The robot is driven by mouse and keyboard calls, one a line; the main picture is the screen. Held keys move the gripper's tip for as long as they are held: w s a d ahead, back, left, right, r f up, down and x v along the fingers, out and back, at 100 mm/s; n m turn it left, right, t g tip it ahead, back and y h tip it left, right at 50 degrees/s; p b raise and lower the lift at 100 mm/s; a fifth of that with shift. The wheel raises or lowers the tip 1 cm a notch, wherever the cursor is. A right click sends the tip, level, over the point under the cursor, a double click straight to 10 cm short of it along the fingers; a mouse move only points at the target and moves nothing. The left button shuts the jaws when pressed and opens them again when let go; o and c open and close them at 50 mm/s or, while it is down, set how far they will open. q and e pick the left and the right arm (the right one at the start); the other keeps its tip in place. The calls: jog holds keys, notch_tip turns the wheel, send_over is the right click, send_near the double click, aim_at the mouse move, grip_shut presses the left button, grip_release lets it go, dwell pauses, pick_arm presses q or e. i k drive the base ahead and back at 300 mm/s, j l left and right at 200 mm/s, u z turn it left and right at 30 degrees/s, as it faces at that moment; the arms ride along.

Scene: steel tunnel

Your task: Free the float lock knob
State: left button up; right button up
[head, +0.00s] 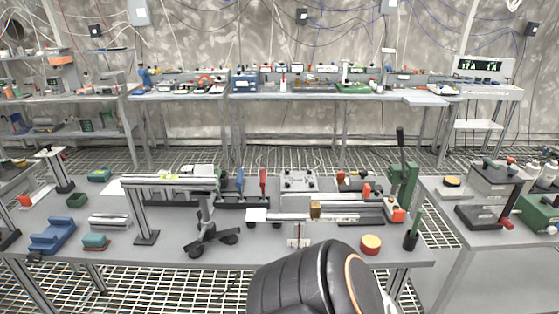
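I cannot make out the float lock knob for certain. A horizontal silver rail (345,213) with a brass-coloured block (315,210) lies over the middle of the near bench, with a white block (257,215) at its left end. A small white plate (298,236) with a reddish mark sits below the rail. A dark rounded part, apparently one of my arm links, rises at the bottom centre and covers the bench's front edge there. Neither gripper shows.
The near bench (200,255) also carries a green lever press (403,185), a black-footed stand (207,232), a red-and-yellow round piece (371,244), a dark cup (411,240) and blue blocks (53,235). A side bench (450,240) stands at right. Bare bench shows at front left.

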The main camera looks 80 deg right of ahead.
aim_at(512, 170)
jog(key=z, duration=4)
jog(key=i+l, duration=0.3)
jog(key=i, duration=0.2)
jog(key=i+l+u, duration=0.35)
jog(key=i+l, duration=0.3)
jog(key=i, duration=0.15)
